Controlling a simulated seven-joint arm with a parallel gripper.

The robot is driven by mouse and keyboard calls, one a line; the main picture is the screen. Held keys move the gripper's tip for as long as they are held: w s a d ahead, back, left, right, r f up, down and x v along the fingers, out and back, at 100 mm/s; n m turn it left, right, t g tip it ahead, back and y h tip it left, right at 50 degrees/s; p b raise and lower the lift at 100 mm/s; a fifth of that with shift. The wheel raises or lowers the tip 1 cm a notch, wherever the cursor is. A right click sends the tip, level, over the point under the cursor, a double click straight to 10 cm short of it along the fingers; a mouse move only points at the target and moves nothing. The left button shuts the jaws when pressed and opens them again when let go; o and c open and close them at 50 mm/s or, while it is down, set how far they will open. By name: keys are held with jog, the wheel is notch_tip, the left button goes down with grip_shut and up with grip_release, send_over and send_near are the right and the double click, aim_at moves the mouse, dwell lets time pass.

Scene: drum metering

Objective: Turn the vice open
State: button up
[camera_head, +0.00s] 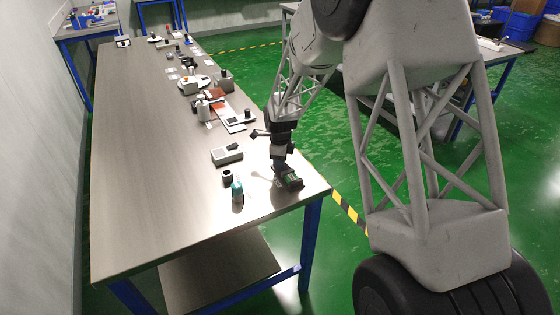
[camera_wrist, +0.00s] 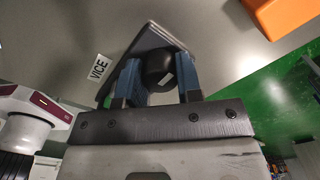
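In the wrist view, the vice shows as a grey metal plate (camera_wrist: 148,38) with a white label (camera_wrist: 99,67) reading VICE beside it. A round black knob (camera_wrist: 158,68) stands at the plate. My gripper (camera_wrist: 158,62) has its two blue fingers on either side of the knob, with no clear gap on either side. In the head view, my gripper (camera_head: 281,161) points down at a small dark device with green on it (camera_head: 290,178), near the table's right front corner. Finger contact is too small to see there.
On the metal table (camera_head: 150,160), a teal-topped bottle (camera_head: 237,191), a dark cup (camera_head: 227,177) and a grey box (camera_head: 227,155) stand left of my gripper. Several devices line the right edge further back. The table's left side is clear. An orange thing (camera_wrist: 278,14) shows in the wrist view.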

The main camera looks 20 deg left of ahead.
jog(key=shift+c, duration=1.4)
jog(key=shift+n, duration=0.5)
jog(key=n, duration=0.2)
jog(key=shift+n, duration=0.3)
jog(key=n, duration=0.4)
jog(key=shift+n, duration=0.3)
jog(key=n, duration=0.4)
jog(key=shift+r+n, duration=0.1)
jog(key=shift+n, duration=2.4)
